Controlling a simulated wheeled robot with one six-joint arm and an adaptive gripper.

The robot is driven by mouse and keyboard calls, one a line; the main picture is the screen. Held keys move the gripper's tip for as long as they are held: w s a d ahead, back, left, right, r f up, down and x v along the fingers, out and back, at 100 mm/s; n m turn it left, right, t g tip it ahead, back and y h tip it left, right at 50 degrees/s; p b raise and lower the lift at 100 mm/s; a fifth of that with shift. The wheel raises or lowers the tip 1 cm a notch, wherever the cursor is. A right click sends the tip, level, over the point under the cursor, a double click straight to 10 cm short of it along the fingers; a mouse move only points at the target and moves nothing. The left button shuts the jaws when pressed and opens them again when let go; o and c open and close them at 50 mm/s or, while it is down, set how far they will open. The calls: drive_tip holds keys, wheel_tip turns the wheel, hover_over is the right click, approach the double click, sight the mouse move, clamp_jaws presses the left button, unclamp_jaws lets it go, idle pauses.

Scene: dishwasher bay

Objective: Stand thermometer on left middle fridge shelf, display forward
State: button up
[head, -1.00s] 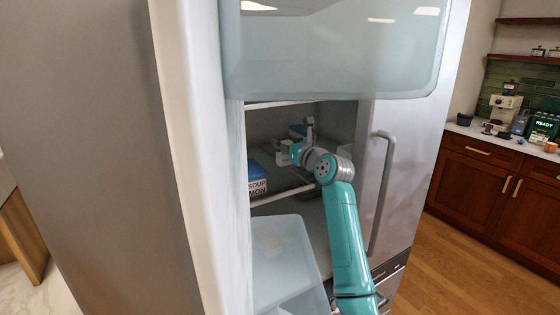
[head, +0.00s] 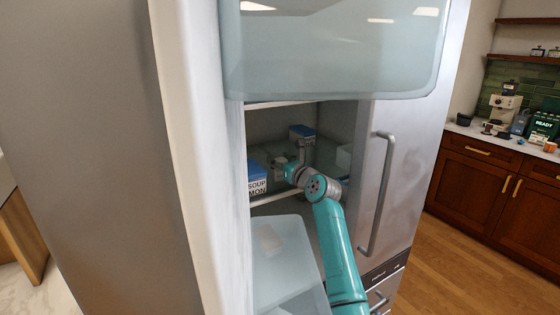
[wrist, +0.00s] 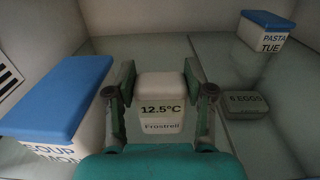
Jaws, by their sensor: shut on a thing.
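The thermometer (wrist: 161,102) is a small white block reading "12.5°C" over "Frostrell". In the wrist view it stands upright between the two fingers of my gripper (wrist: 160,88), display facing the camera. My gripper is shut on it. In the head view my gripper (head: 280,166) is inside the fridge at the middle shelf (head: 275,197), just right of the soup box; the thermometer is small and mostly hidden there. I cannot tell whether its base touches the glass shelf.
A blue-lidded soup box (wrist: 62,100) is close on the left. A pasta box (wrist: 266,32) stands at the back right, and a grey egg carton (wrist: 248,104) lies right of my gripper. Glass between them is clear. A door bin (head: 285,255) is below.

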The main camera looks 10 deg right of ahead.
drive_tip(key=shift+f, duration=0.15)
drive_tip(key=o, duration=1.3)
drive_tip(key=shift+r, duration=0.25)
drive_tip(key=v, duration=1.2)
